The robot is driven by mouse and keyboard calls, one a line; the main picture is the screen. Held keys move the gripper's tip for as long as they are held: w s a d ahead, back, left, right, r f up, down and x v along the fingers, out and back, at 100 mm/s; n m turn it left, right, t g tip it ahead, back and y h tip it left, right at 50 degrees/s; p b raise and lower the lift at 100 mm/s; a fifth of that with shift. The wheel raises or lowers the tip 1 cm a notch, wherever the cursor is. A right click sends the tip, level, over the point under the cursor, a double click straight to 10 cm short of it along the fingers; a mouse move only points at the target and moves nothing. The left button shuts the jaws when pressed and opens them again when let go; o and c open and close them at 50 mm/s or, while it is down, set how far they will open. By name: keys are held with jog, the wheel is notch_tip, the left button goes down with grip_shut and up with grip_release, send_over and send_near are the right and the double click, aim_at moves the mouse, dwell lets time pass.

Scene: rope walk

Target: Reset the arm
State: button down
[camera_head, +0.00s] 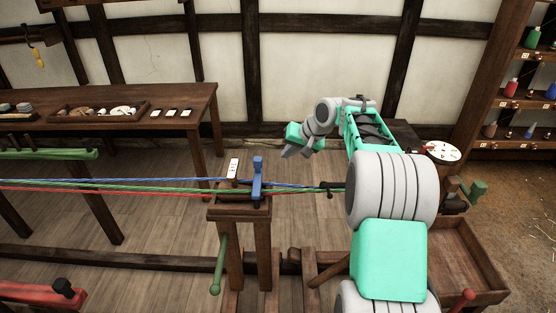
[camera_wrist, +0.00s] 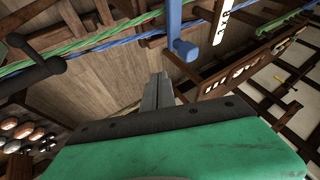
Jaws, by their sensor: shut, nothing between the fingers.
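My arm reaches forward and bends to the left in the head view. My gripper (camera_head: 289,153) hangs in free air to the right of the wooden post stand and in front of the wall. In the wrist view my gripper (camera_wrist: 157,92) has its two grey fingers together with nothing between them. A blue upright lever (camera_head: 257,178) stands on the post stand (camera_head: 240,210), to the left of my gripper and apart from it. The blue lever also shows at the top of the wrist view (camera_wrist: 177,30).
Blue, green and red ropes (camera_head: 120,187) run across to the post stand. A long table (camera_head: 180,97) with trays stands at the back left. A wooden box (camera_head: 470,250) is at the right, below a shelf rack (camera_head: 520,90) with bobbins. Plank floor (camera_head: 160,240) lies open at left.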

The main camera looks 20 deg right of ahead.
jog(key=d+v, duration=0.1)
jog(key=v, duration=0.4)
jog(key=s+d+f+g+h, duration=0.1)
jog(key=s+d+f+g, duration=0.2)
jog(key=s+f, duration=0.75)
jog(key=s+a+f+g+h, duration=0.15)
jog(key=s+f, duration=0.35)
jog(key=s, duration=0.5)
jog(key=s+a+r+n+h, duration=0.1)
jog(key=s+a+r, duration=0.2)
jog(key=s+a, duration=0.7)
jog(key=a+r+n+t, duration=0.2)
jog(key=a+r, duration=0.2)
jog(key=r, duration=0.2)
jog(key=shift+r+n, duration=0.15)
jog(key=shift+n, duration=0.15)
